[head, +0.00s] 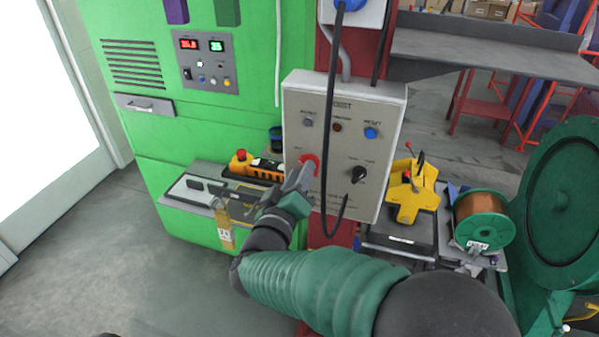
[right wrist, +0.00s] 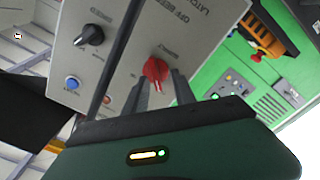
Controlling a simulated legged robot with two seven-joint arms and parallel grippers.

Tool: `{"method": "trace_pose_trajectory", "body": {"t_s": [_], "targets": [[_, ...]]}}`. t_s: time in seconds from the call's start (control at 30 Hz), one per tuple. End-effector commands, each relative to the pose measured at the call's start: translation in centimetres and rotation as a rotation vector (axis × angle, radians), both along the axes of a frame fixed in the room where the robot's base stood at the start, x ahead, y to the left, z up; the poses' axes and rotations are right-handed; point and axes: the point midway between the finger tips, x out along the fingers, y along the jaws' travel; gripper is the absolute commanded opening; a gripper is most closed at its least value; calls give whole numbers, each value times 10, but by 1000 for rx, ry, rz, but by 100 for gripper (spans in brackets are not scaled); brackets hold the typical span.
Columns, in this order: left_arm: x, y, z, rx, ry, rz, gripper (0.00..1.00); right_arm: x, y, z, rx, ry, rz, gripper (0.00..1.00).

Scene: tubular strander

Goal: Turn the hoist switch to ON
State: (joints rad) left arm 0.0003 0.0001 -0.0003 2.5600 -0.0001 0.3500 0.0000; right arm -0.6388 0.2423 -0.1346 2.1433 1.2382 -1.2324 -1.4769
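A pale grey control panel (head: 330,195), headed with a word that looks like HOIST, carries a red rotary switch (head: 309,160) at its left and a black knob (head: 358,174) at its right. My right gripper (head: 301,177) is at the red switch. In the right wrist view the red switch (right wrist: 155,69) shows just beyond and between my two parted fingertips (right wrist: 160,82), with a gap between the fingers. Whether they touch it I cannot tell. The black knob (right wrist: 90,35) also shows there. My left gripper is not in view.
A black cable (head: 332,100) hangs in front of the panel. The blue button (head: 371,133) sits above the black knob. A green cabinet (head: 180,120) stands at left, with an orange pendant (head: 255,167) on its ledge. A yellow device (head: 412,195) and copper spool (head: 480,215) stand at right.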

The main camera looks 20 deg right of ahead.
Motion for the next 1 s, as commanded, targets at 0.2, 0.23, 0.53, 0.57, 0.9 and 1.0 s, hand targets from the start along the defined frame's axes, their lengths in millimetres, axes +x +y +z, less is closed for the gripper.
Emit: {"method": "trace_pose_trajectory", "body": {"t_s": [0.2,0.23,0.53,0.57,0.9,1.0], "targets": [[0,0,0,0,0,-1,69,2,-2,0,0,-1,-1,32],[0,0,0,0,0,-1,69,2,-1,0,-1,0,-1,32],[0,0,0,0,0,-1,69,2,1,0,-2,0,0,0],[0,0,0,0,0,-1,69,2,1,0,-2,1,1,0],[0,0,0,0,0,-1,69,2,2,0,3,-4,6,0],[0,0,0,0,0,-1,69,2,2,0,17,-13,4,0]]}}
